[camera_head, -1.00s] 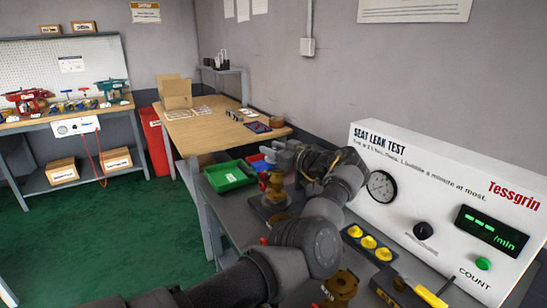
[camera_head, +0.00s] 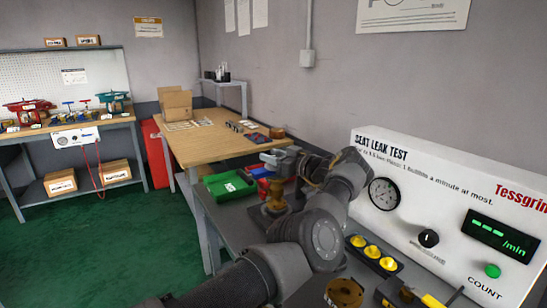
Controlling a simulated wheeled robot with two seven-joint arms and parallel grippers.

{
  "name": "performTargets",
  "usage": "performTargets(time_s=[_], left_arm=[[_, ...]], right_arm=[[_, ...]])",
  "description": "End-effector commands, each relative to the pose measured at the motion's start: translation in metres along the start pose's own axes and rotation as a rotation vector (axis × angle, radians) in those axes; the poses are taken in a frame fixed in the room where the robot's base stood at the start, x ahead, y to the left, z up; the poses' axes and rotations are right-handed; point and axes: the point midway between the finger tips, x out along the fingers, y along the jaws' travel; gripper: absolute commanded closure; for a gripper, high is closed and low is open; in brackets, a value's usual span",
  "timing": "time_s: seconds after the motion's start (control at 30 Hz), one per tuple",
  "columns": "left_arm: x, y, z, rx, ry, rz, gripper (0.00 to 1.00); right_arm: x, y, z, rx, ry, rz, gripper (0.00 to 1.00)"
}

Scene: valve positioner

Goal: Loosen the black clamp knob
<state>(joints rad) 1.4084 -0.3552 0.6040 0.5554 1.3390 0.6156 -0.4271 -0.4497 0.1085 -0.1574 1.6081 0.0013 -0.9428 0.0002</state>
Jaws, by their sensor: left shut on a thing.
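My right gripper is not in view.
A green bin (camera_head: 229,184) stands left of the fixture, with red and blue bins behind. The white seat leak test panel (camera_head: 400,165) stands close on the right. A tray of yellow parts (camera_head: 372,251) and a brass part (camera_head: 344,292) lie nearer.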

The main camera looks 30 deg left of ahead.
Motion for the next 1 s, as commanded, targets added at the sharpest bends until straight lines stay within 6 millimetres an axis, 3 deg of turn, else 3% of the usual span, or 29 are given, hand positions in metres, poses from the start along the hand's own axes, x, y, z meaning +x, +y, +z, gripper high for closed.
performTargets(time_s=[0.03, 0.07, 0.2, 0.57, 0.97, 1.0], left_arm=[[0.000, 0.000, 0.000, 0.000, -0.001, 0.000, 0.84], [0.000, 0.000, 0.000, 0.000, -0.001, 0.000, 0.58], [0.000, 0.000, 0.000, 0.000, -0.001, 0.000, 0.40], [-0.005, 0.001, 0.000, -0.001, -0.001, 0.002, 0.40], [-0.057, 0.001, -0.002, 0.003, -0.003, 0.001, 0.40], [-0.058, 0.000, -0.002, 0.003, -0.004, -0.004, 0.40]], right_arm=[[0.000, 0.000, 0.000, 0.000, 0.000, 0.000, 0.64], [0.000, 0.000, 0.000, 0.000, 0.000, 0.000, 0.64], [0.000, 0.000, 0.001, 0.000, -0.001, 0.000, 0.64], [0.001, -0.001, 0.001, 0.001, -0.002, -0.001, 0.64], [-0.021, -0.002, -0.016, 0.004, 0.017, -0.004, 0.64], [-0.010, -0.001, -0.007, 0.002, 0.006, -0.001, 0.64]])
